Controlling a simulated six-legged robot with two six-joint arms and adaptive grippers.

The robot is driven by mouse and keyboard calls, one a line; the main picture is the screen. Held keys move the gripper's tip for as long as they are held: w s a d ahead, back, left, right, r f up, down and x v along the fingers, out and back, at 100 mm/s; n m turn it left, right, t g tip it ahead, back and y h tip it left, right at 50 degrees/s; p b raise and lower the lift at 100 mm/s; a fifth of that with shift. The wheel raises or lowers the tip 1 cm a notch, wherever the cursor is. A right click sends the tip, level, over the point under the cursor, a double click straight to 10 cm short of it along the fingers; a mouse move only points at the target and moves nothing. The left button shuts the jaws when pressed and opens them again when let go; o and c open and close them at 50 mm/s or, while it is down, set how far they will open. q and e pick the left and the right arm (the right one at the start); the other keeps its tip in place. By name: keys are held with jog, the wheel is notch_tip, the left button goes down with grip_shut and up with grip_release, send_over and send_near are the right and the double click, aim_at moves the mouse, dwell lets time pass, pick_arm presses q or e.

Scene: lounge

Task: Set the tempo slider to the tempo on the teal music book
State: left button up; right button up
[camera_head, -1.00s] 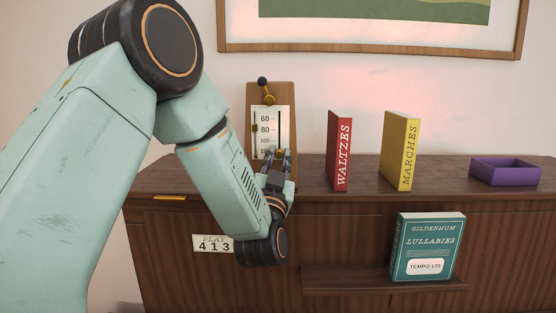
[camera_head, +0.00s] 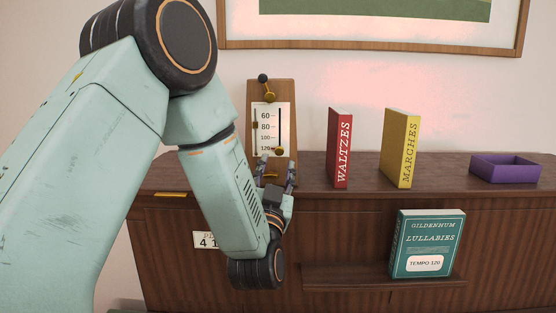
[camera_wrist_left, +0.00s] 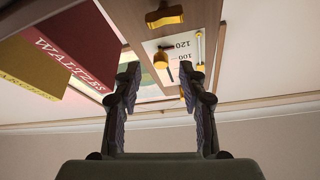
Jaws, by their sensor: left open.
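The teal music book (camera_head: 428,235) stands on the lower shelf; its white label reads TEMPO 120. The wooden tempo board (camera_head: 286,94) stands on the cabinet, with a white scale showing 60, 80, 100 and 120. A gold slider knob (camera_head: 279,151) sits low in the right slot, near the 120 level. It also shows in the left wrist view (camera_wrist_left: 161,60), beyond the fingertips and in line with the gap between them. My left gripper (camera_head: 277,162) is open and empty just in front of the board's lower part. My right gripper is out of view.
A red book (camera_head: 340,150) and a yellow book (camera_head: 400,150) stand right of the board. A purple tray (camera_head: 505,172) is farther right. A gold handle (camera_wrist_left: 165,16) is low on the board. A number plate (camera_head: 203,240) is partly hidden by my left arm.

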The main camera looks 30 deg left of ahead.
pick_arm(q)
jog(key=v, duration=0.8)
jog(key=s+d+f+g+h+b, duration=0.25)
jog(key=f+g+h, duration=0.2)
jog(key=f, duration=1.05)
jog(key=s+d+f+g+h+b, duration=0.1)
jog(key=d+f+g+h+b, duration=0.15)
jog(key=f+g, duration=0.75)
jog(key=s+d+f+g+b, duration=0.1)
jog(key=s+f+g+b, duration=0.1)
jog(key=s+f, duration=0.7)
jog(key=s+d+f+m+g+h+b, duration=0.1)
jog(key=s+f+b, duration=0.3)
jog(key=s+f, duration=0.5)
jog(key=s+d+f+g+h+b, duration=0.1)
jog(key=s+f+g+b, duration=0.2)
jog(key=s+f, duration=0.5)
notch_tip(320, 180, down, 6)
jog(key=shift+s+d+r, duration=0.1)
jog(key=shift+s+d, duration=0.3)
